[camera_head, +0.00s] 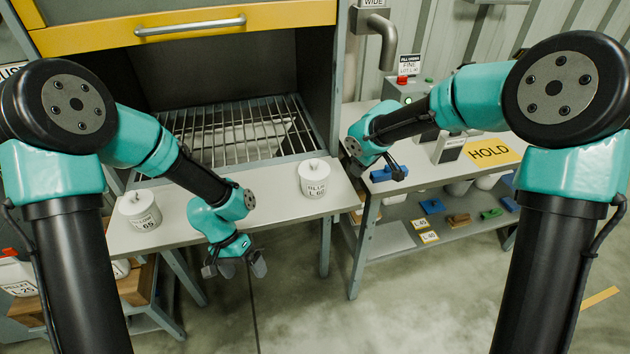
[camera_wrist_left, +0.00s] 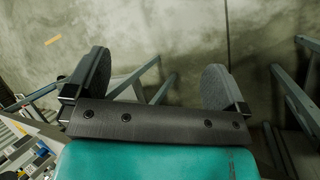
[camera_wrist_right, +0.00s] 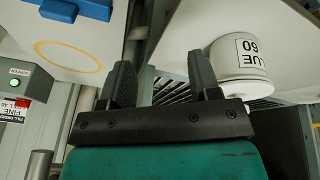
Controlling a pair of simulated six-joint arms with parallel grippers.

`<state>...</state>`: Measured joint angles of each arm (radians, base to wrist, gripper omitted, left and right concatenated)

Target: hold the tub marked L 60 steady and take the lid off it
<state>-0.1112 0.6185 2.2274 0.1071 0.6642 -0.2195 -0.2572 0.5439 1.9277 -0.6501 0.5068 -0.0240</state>
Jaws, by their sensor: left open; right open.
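The tub marked L 60 (camera_head: 314,183) is a white round tub, standing upright on the grey bench in front of the oven-like cabinet. Its white lid (camera_head: 313,168) with a small knob is on.
Another white lidded tub (camera_head: 139,212), marked 65, stands at the bench's left. A wire rack (camera_head: 240,130) lies behind, under a yellow drawer (camera_head: 180,25). On the right bench are a blue object (camera_head: 388,173) and a yellow HOLD sign (camera_head: 490,152). The bench between the tubs is clear.

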